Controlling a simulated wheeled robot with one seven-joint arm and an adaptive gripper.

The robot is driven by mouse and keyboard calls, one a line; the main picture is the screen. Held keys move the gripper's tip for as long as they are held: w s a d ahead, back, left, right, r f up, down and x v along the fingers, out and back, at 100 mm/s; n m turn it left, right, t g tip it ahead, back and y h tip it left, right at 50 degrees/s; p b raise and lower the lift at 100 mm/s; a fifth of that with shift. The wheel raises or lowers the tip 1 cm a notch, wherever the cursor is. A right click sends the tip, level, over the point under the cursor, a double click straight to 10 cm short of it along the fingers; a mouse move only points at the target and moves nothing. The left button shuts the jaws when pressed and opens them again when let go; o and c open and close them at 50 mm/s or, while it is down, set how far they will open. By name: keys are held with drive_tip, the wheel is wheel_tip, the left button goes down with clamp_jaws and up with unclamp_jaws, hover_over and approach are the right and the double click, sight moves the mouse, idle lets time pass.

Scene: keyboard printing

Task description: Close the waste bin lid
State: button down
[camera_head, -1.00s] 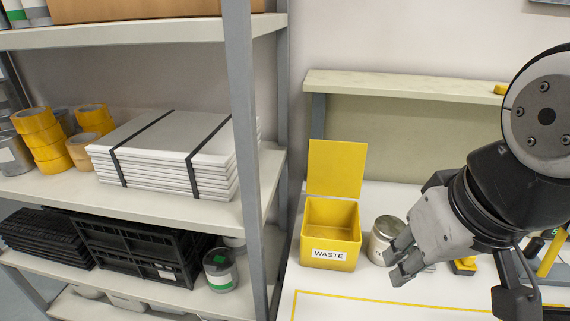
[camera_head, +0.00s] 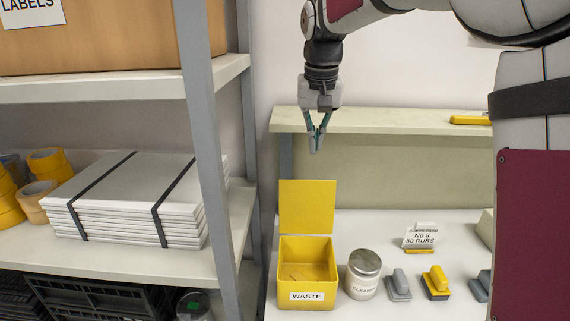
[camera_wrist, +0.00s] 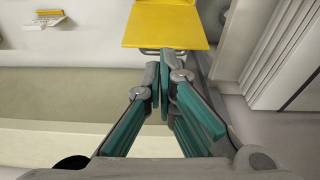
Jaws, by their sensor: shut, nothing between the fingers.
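The yellow waste bin (camera_head: 308,270) stands on the white worktop with a WASTE label on its front. Its yellow lid (camera_head: 306,207) is open and stands upright at the back edge. Something flat and brownish lies inside the bin. My gripper (camera_head: 315,148) is shut and empty, pointing down above the lid's top edge and apart from it. In the wrist view, the lid (camera_wrist: 166,24) shows beyond the fingertips of my gripper (camera_wrist: 163,70).
A cleaner jar (camera_head: 363,280) stands right of the bin, with stamp-like hand tools (camera_head: 437,282) and a small sign (camera_head: 421,237) farther right. A raised ledge (camera_head: 385,121) runs behind. A grey shelf post (camera_head: 200,130) and stacked boards (camera_head: 140,200) are at left.

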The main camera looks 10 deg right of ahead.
drive_tip(key=w+f+p, duration=0.1)
drive_tip(key=w+f, duration=0.4)
drive_tip(key=f, duration=0.6)
drive_tip(key=shift+w+d+f+p, duration=0.2)
drive_tip(key=shift+w+d+p, duration=0.1)
drive_tip(key=shift+w, duration=0.1)
